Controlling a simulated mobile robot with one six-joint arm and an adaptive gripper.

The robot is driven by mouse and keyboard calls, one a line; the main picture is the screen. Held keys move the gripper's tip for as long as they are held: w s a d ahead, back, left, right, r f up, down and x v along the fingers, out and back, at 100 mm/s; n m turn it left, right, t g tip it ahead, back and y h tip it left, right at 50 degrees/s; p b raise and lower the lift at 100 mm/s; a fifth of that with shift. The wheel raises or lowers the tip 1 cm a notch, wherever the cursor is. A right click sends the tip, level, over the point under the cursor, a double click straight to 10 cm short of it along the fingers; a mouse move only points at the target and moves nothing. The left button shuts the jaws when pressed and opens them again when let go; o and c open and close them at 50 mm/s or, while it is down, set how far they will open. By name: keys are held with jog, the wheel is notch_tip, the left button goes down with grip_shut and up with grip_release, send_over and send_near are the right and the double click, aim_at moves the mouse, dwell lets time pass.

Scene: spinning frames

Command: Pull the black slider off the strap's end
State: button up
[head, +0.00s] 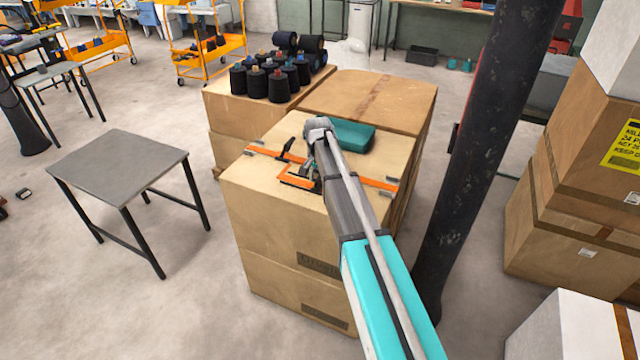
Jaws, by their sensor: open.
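An orange strap (376,183) lies across the top of the front cardboard box (262,178), running from its left edge to its right, partly behind my arm. A small dark piece (285,151), which looks like the black slider, lies across the strap's left part. An orange loop or strap section (298,182) shows near the middle of the box top. My gripper (309,172) hangs below my wrist just right of the dark piece, close over the box top. It is open, and I see nothing held in it. Its fingertips are small and partly hidden, so contact cannot be told.
A teal object (352,135) lies behind my wrist on the box. Several black thread cones (276,82) stand on a box behind. A dark pillar (480,150) rises close to the right of my arm. A grey table (118,162) stands left, its top clear.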

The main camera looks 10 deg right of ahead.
jog(key=shift+f, duration=0.3)
grip_shut()
dwell(0.3)
